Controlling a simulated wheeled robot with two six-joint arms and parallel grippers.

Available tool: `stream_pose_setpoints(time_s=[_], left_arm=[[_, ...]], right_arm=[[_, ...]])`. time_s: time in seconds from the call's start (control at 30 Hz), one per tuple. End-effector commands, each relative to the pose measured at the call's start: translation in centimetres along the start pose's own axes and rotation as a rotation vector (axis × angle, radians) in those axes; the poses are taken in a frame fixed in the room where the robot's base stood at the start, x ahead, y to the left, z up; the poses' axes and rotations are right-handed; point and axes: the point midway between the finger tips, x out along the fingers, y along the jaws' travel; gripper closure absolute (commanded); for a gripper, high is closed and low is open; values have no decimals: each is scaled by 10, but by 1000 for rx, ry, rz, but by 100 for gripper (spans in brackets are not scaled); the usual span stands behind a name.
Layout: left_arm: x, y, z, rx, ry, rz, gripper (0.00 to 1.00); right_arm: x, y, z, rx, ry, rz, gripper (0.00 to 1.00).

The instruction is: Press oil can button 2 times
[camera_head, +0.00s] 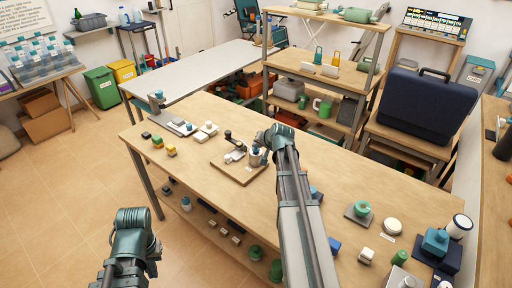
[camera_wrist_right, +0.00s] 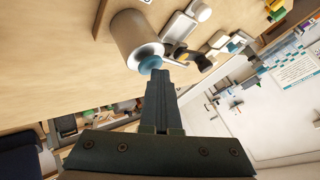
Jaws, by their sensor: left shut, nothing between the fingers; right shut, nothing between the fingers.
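The oil can (camera_head: 255,158) is a small grey-white cylinder on a brown wooden board on the long table. Its blue round button (camera_wrist_right: 150,63) shows on its end in the right wrist view, where the can (camera_wrist_right: 135,38) lies at upper left. My right gripper (camera_head: 264,150) is over the can and hides part of it. In the right wrist view the shut fingers (camera_wrist_right: 158,76) are empty, and their tips overlap the button's edge; I cannot tell whether they touch it. My left gripper (camera_head: 152,262) is low at the left, away from the can, shut and only partly visible.
On the same board (camera_head: 238,176), beside the can, are a dark-knobbed device (camera_head: 228,135) and white blocks. A green knob (camera_head: 361,208) and a white disc (camera_head: 392,226) stand to the right. The table's middle right is mostly clear.

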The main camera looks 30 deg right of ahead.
Motion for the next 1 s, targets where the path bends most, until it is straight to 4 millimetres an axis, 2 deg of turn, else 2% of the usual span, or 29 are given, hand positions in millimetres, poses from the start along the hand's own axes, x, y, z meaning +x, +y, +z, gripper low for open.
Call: stream_pose_setpoints(time_s=[0.37, 0.77, 1.0], left_arm=[[-22, -2, 1, 0, 0, 0, 100], [-23, -2, 1, 0, 0, 0, 100], [-40, -4, 2, 0, 0, 0, 100]], right_arm=[[-15, -11, -11, 0, -1, 0, 100], [-16, -12, -12, 0, 0, 0, 100], [-28, -21, -21, 0, 0, 0, 100]])
